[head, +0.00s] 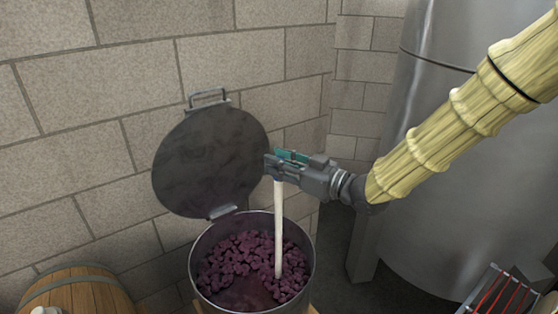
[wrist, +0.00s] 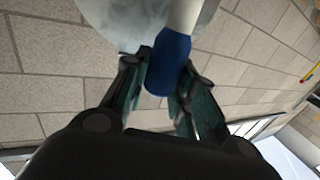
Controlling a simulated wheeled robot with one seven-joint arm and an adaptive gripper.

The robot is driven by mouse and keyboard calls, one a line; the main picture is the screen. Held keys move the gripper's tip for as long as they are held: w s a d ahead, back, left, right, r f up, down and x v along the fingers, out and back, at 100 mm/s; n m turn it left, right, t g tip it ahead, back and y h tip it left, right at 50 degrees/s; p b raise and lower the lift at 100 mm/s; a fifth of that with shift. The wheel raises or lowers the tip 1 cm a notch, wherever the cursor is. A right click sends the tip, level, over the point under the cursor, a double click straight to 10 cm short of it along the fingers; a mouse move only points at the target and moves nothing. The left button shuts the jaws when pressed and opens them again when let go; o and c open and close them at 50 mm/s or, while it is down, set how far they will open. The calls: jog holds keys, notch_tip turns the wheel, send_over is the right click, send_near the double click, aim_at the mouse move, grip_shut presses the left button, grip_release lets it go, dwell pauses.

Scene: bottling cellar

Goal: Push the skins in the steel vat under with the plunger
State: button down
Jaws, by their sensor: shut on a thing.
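The steel vat (head: 199,292) stands open at the bottom middle of the head view. Purple skins (head: 238,262) fill it, with a smoother, darker wet patch at the front. My gripper (head: 276,167) is above the vat, shut on the plunger (head: 279,225). The plunger's pale shaft hangs nearly upright and its lower end reaches the skins at the right side; its foot is not seen. In the wrist view my gripper (wrist: 160,95) has its fingers on either side of the plunger's blue grip (wrist: 168,62).
The vat's round lid (head: 210,160) stands raised behind it against the block wall. A wooden barrel (head: 75,292) is at the lower left. A large steel tank (head: 445,190) stands at the right. A crate with red bars (head: 505,293) is at the lower right.

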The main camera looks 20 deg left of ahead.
jog(key=shift+f+b, duration=0.9)
jog(key=shift+f, duration=0.7)
jog(key=shift+r, duration=0.15)
jog(key=shift+r+p, duration=3.7)
jog(key=shift+r, duration=2.15)
